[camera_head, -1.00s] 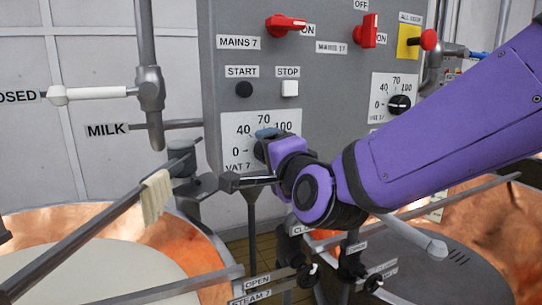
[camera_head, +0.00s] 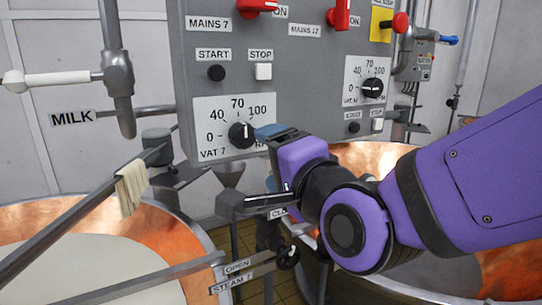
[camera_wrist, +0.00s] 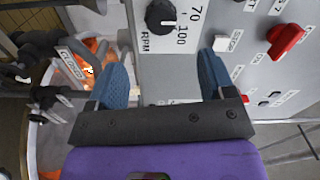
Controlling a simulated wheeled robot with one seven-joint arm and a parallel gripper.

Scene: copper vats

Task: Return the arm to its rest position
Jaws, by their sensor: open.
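My purple arm reaches in from the right in the head view. My gripper (camera_head: 270,158) has blue fingertips and sits just right of and below the black VAT 7 knob (camera_head: 241,135). In the wrist view my gripper (camera_wrist: 163,80) is open, with two blue fingers wide apart and nothing between them. The VAT 7 knob (camera_wrist: 161,16) shows there beyond the fingertips, clear of them. The knob's white mark points up and to the right, near 100.
The grey control panel (camera_head: 290,60) stands close ahead, with red switches and buttons. Copper vats stand at the left (camera_head: 180,235) and right (camera_head: 365,158). A bar with a cloth (camera_head: 131,187) crosses the left vat. Pipes and valve handles (camera_head: 287,257) lie below my gripper.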

